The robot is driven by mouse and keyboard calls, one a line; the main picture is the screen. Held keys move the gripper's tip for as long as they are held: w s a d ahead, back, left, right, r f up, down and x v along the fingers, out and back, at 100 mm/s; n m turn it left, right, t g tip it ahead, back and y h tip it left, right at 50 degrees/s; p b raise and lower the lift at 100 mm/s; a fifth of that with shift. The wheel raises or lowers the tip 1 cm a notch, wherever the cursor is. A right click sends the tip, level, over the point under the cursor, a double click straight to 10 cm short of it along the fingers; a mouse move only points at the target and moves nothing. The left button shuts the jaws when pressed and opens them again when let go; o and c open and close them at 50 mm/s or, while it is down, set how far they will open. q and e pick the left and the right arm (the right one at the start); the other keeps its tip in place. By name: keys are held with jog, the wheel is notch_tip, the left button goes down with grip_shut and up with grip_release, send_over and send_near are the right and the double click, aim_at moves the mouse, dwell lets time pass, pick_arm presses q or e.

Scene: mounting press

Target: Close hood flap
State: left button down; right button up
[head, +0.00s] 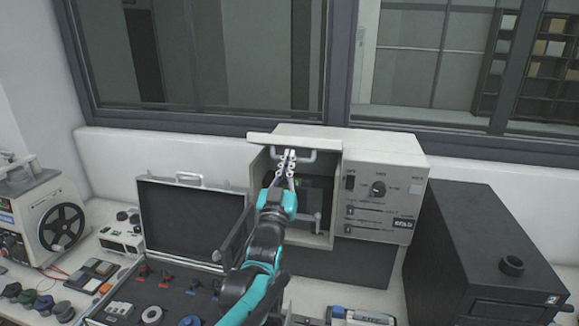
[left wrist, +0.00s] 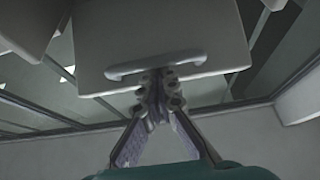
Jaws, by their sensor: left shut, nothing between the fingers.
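The hood flap (head: 262,139) of the beige mounting press (head: 385,170) is raised. It sticks out above the press's open front, and the dark chamber shows beneath. A grey bar handle (head: 308,157) is on the flap. My left gripper (head: 290,154) is shut and empty, its fingertips at the handle in the head view. In the left wrist view, the flap (left wrist: 165,38) is a pale panel above my left gripper (left wrist: 157,78). Its handle (left wrist: 155,63) lies just beyond the fingertips; I cannot tell whether they touch. My right gripper is not in view.
An open black case (head: 190,215) with small parts stands left of the press. A dark box with a short pipe (head: 490,255) stands close on the right. A reel machine (head: 45,220) is at far left. A window wall is behind.

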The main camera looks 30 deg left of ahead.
pick_arm(q)
notch_tip(320, 180, down, 8)
jog(key=w+t+b, duration=0.1)
jog(key=t+b, duration=0.2)
jog(key=b, duration=0.5)
jog(key=shift+a+r+t+y, duration=0.15)
jog(key=shift+t+y, duration=0.15)
jog(key=shift+y, duration=0.1)
jog(key=v, duration=0.7)
jog(key=shift+f, duration=0.2)
jog(key=shift+s, duration=0.15)
